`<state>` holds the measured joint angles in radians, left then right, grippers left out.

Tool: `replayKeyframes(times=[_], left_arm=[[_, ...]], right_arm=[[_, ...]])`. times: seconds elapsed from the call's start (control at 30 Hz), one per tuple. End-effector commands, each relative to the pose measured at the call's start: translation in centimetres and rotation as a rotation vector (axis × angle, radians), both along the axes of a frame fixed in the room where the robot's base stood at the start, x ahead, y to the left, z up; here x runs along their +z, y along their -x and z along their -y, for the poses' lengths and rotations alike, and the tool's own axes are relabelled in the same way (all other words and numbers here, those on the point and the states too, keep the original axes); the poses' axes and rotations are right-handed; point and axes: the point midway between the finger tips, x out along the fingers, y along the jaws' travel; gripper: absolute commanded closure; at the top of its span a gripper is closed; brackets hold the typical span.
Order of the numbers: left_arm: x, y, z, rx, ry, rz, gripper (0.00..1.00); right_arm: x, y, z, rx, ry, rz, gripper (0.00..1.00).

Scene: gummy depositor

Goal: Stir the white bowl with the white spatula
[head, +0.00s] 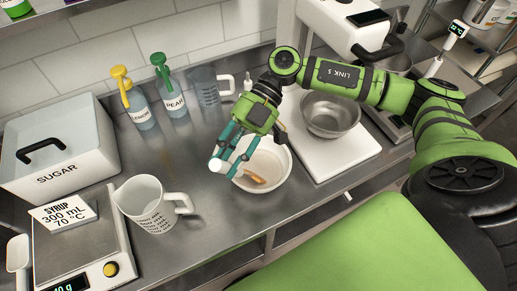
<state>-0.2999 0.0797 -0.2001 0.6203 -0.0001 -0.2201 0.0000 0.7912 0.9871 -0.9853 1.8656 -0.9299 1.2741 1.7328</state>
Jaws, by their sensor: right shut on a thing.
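The white bowl (283,187) stands on the steel counter near its front edge, in the middle of the head view. My right gripper (228,162) reaches over the bowl's left side, with its teal fingers shut on the white spatula (217,165). A white rounded end of the spatula shows at the fingertips; the fingers hide much of the rest. An orange-brown piece (254,179) shows inside the bowl below the fingers; I cannot tell whether it belongs to the spatula. My left gripper is not in view.
A white measuring jug (152,205) stands left of the bowl, beside a scale (85,240) with a syrup card. The sugar box (60,150) is at far left. Lemon and pear bottles (172,97) stand behind.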

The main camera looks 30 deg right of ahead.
Motion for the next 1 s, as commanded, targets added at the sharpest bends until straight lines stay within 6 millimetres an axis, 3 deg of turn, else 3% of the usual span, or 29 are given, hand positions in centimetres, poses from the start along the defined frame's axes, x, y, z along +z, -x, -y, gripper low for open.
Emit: replayKeyframes(times=[0.13, 0.47, 0.8, 1.0], left_arm=[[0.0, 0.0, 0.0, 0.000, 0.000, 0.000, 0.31], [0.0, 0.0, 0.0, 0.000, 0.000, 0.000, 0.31], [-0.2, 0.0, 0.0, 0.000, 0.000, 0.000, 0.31], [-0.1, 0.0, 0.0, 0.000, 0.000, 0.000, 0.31]], right_arm=[[0.0, 0.3, 0.9, 0.000, -0.001, 0.001, 0.99], [0.0, 0.4, 1.1, 0.001, -0.002, 0.002, 0.99], [0.1, -1.6, 1.2, 0.001, -0.002, 0.002, 0.99], [1.1, -1.6, 0.9, 0.003, -0.003, 0.004, 0.99]])
